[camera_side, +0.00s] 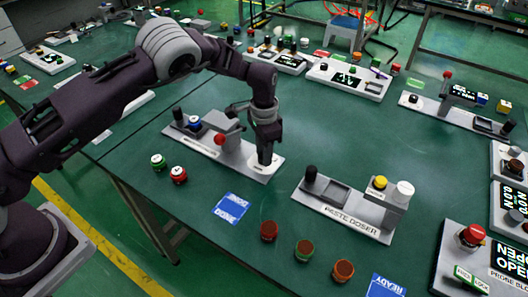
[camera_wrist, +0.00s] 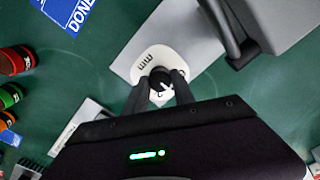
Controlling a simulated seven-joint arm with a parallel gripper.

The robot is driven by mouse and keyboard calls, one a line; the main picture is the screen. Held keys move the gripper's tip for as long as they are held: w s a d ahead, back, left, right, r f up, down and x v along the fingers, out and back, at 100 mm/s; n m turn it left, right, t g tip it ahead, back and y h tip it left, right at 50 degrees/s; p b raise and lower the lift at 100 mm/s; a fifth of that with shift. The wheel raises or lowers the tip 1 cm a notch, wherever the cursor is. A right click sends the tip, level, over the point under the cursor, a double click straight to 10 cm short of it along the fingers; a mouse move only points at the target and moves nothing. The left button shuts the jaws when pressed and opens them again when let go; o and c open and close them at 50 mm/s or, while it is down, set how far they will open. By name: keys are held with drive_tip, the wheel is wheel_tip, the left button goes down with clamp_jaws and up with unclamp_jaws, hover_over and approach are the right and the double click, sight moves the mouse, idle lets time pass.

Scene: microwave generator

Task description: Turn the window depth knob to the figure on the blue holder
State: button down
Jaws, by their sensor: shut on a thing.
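In the wrist view a black knob (camera_wrist: 160,82) with a white pointer mark sits on a rounded white plate (camera_wrist: 143,60) with small lettering. The fingers of my gripper (camera_wrist: 162,92) are shut on the knob, one on each side. In the side view my gripper (camera_side: 265,158) points straight down at the front right end of a grey-white device (camera_side: 225,157) and hides most of the knob. I cannot read the knob's name or its setting. I cannot tell which thing is the blue holder, and no figure on one is readable.
A red ball-topped lever (camera_side: 219,139) stands just left of my gripper. The paste doser (camera_side: 343,217) stands to the right. Green and red jars (camera_side: 178,174) and a blue DONE mat (camera_side: 231,208) lie in front. Bare green table lies between the two devices.

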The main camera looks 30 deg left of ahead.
drive_tip(key=shift+n, duration=0.3)
drive_tip(key=n, duration=0.8)
drive_tip(key=shift+r+n, duration=0.1)
drive_tip(key=shift+n, duration=0.3)
idle(0.3)
drive_tip(key=c, duration=1.1)
unclamp_jaws()
drive_tip(key=shift+o, duration=0.2)
wheel_tip(320, 180, up, 7)
